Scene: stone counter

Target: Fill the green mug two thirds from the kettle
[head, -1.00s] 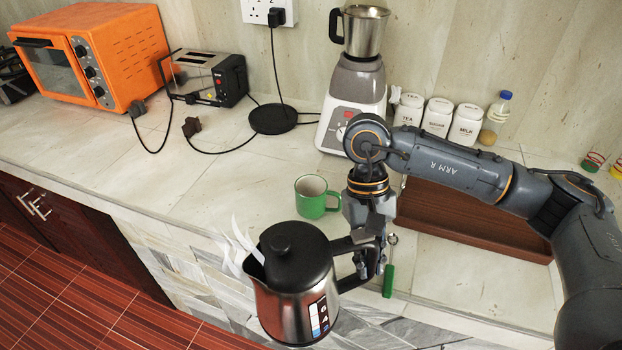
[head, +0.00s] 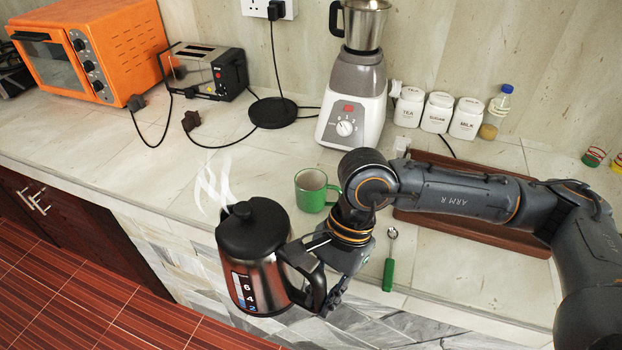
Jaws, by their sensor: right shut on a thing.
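The steel kettle (head: 262,258) with a black lid and handle hangs in front of the counter's front edge, steam rising at its spout. My right gripper (head: 318,290) is shut on the kettle's handle and holds it nearly upright. The green mug (head: 309,192) stands upright on the counter, behind and to the right of the kettle. How much is in the mug cannot be told. My left gripper is not in view.
A green-handled spoon (head: 389,262) lies near the front edge. A brown tray (head: 470,228) lies under my right arm. A blender (head: 352,100), white canisters (head: 437,113) and the round black kettle base (head: 272,112) stand behind. The counter left of the mug is clear.

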